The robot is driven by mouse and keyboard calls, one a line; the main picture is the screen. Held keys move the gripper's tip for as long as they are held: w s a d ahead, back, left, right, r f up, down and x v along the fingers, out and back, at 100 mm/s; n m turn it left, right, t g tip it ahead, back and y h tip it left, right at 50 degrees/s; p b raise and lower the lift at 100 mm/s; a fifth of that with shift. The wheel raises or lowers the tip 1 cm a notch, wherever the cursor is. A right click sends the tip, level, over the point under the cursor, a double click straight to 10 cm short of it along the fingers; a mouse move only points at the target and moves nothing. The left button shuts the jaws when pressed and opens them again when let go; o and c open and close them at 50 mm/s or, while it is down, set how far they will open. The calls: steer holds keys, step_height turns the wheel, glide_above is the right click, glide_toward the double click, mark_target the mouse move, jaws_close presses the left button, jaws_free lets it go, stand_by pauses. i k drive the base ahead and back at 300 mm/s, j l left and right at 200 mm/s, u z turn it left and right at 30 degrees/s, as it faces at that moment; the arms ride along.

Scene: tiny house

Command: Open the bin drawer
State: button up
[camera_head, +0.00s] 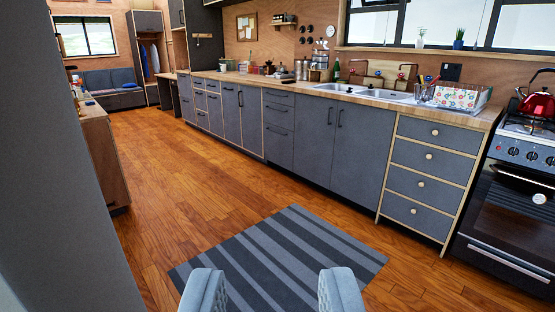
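My gripper (272,284) shows at the bottom edge with its two pale fingers wide apart and nothing between them. It is above the striped rug, well away from the cabinets. A long row of grey cabinets stands along the right wall. A stack of several drawers with round knobs (428,182) is next to the oven, all shut. Wide doors with black handles (338,145) stand under the sink. Further left, a stack of drawers with black bar handles (279,131) is also shut. No label marks which front is the bin drawer.
A grey striped rug (278,256) lies on the wooden floor (190,190), which is clear toward the cabinets. A black oven (512,200) stands at the right. A grey wall (65,190) and a wooden cabinet (106,155) border the left. A sofa (110,86) is far back.

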mark_target(279, 141)
steer(key=i+l+z, duration=0.3)
steer(key=i+l, duration=0.2)
steer(key=i+l+z, duration=0.3)
steer(key=i, duration=0.35)
steer(key=i+u, duration=0.25)
steer(key=i, duration=0.25)
steer(key=i+l+u, duration=0.1)
steer(key=i+u, duration=0.15)
steer(key=i, duration=0.25)
steer(key=i+l+u, duration=0.3)
steer(key=i, duration=0.2)
steer(key=i+u, duration=0.35)
steer(key=i, duration=1.5)
steer(key=i+j+z, duration=0.2)
steer(key=i, duration=0.45)
steer(key=i+j+z, duration=0.15)
steer(key=i, duration=0.45)
